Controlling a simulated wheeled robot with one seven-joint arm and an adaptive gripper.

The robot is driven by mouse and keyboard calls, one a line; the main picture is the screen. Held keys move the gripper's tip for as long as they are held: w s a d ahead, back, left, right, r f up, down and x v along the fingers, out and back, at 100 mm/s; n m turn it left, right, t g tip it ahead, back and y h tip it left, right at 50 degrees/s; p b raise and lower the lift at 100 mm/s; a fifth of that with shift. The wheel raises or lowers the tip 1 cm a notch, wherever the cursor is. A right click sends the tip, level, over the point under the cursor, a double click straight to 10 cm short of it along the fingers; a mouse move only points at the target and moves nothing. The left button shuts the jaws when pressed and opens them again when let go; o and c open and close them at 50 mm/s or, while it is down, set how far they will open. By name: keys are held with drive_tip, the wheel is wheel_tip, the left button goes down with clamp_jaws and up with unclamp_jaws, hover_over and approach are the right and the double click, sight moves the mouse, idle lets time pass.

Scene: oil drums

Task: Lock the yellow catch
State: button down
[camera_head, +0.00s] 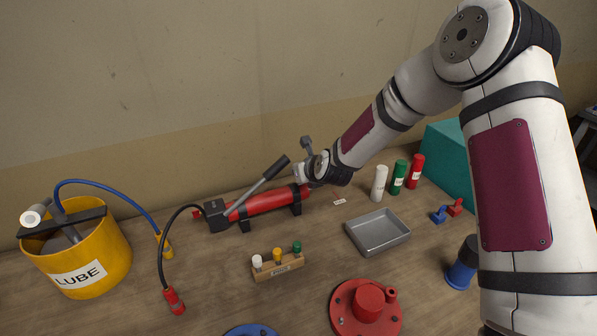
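I cannot pick out a yellow catch for certain in the head view. The yellow pieces I see are a yellow fitting (165,247) at the end of the blue hose, a yellow-topped peg (277,256) in a small wooden rack, and the yellow LUBE bucket (105,255). My arm reaches from the right toward the back of the bench. My gripper (302,173) is small and partly hidden by my wrist, near the right end of the red pump cylinder and its raised black handle. Whether its fingers are open or shut, or touch anything, does not show.
The red hand pump (268,201) lies near the wall. A grey metal tray (378,232), upright bottles (398,177), and small blue and red catches (447,212) are to the right. A red drum-top piece (365,305) is in front.

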idle(0.4)
drive_tip(key=c, duration=1.8)
unclamp_jaws()
drive_tip(key=shift+o, duration=0.2)
drive_tip(key=v, duration=1.2)
drive_tip(key=shift+w, duration=0.2)
drive_tip(key=shift+r, duration=0.15)
